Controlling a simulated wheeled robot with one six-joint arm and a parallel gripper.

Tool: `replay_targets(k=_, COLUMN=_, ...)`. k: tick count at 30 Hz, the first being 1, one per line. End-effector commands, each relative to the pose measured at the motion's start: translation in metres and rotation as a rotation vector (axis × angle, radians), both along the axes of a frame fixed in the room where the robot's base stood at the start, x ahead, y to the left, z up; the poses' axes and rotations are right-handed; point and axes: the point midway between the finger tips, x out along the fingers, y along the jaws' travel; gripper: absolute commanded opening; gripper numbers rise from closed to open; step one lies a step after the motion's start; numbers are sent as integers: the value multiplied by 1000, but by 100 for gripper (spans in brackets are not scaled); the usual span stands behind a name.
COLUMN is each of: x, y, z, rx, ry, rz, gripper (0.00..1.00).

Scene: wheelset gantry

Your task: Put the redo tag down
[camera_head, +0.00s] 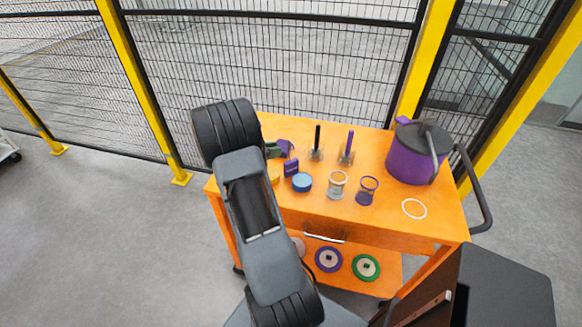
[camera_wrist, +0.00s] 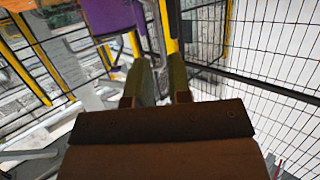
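My gripper (camera_wrist: 161,66) shows in the wrist view with two dark greenish fingers. They stand a little apart, and I see nothing held between them. I cannot tell which thing is the redo tag. On the orange cart (camera_head: 330,217), a small purple upright piece (camera_head: 291,168) stands beside a blue round tin (camera_head: 302,182). Another purple piece (camera_head: 286,147) and a green piece (camera_head: 272,150) sit at the left back, partly hidden by my arm.
A purple pot (camera_head: 412,160) with a dark lid stands at the cart's right back; it also shows in the wrist view (camera_wrist: 110,16). Two cups (camera_head: 337,186) (camera_head: 367,191), two upright holders (camera_head: 316,145) (camera_head: 346,148) and a white ring (camera_head: 414,209) share the top. Mesh fence (camera_head: 270,60) stands behind.

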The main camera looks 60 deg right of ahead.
Motion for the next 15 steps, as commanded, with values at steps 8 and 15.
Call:
replay_targets(k=8, x=-8, y=-15, z=-5, rx=0, ry=-1, rz=0, gripper=19)
replay_targets(k=15, x=-22, y=-42, z=-14, rx=1, ry=0, rz=-1, gripper=19)
